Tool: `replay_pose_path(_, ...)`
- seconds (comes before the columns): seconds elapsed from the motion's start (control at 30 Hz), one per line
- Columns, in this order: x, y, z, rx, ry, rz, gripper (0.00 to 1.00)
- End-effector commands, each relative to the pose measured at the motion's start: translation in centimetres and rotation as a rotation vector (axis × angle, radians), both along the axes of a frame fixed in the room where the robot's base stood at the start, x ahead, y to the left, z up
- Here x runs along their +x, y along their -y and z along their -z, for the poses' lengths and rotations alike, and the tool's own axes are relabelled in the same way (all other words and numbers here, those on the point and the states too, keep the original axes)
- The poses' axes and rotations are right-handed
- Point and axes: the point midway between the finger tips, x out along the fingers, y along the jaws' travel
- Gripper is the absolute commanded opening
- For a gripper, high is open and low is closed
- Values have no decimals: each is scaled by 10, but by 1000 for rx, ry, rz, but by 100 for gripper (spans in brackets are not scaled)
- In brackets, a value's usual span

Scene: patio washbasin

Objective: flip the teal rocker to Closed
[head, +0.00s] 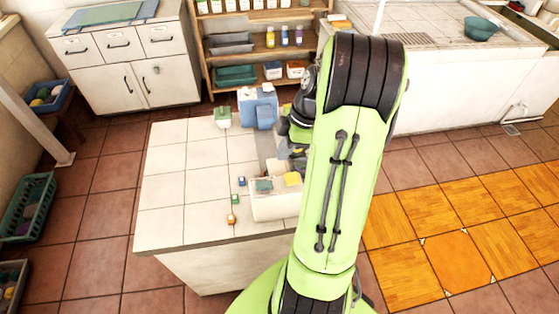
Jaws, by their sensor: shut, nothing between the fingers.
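A white box (275,208) stands near the right end of the white tiled counter. A teal patch that looks like the teal rocker (263,185) is on its top, left of a yellow patch (292,179). The rocker is too small to read any label or tell which way it is tipped. My gripper (284,163), shut and empty, is just behind and above the box, partly hidden by my green arm. I cannot tell whether it touches anything. My arm also hides the right side of the box.
A blue and white device (259,106) and a small green-topped container (222,117) stand at the counter's back. Small blue (241,181), orange (231,219) and green-topped pieces lie left of the box. The counter's left part is clear. Shelves (260,50) stand behind.

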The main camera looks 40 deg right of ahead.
Motion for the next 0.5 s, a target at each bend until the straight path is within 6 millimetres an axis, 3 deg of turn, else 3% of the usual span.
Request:
replay_pose_path(0.2, -10, 14, -30, -1, -2, 4, 0)
replay_pose_path(0.5, -11, 16, -34, 0, -1, 2, 0)
